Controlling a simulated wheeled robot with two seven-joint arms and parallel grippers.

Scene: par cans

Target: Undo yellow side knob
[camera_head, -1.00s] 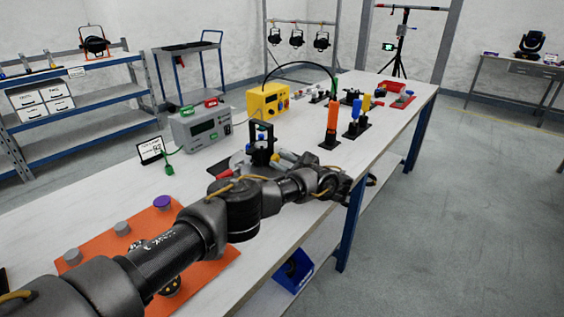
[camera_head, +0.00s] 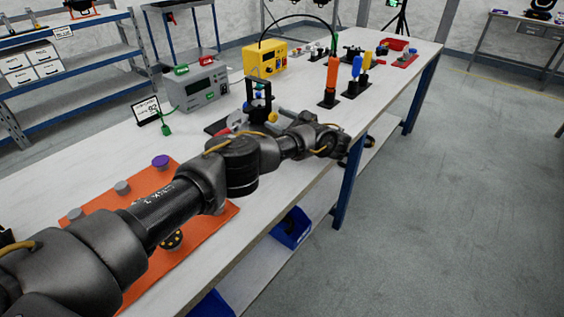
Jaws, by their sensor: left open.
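A black bracket-like fixture (camera_head: 258,92) stands on the white bench (camera_head: 180,140) in the head view, with a small blue part on it. A round yellow knob (camera_head: 272,117) shows low on its right side. My left arm crosses in front from the lower left and hides the fixture's lower part. My left gripper (camera_head: 342,143) is at the bench's right edge, to the right of the yellow knob and apart from it. It is open, though its fingers are small and hard to make out. My right gripper is not in view.
A grey meter box (camera_head: 195,88) and a yellow box (camera_head: 265,58) stand behind the fixture. An orange upright tool (camera_head: 331,82) and blue and yellow ones stand farther along the bench. An orange mat (camera_head: 150,190) with several knobs lies under my arm. The floor at right is clear.

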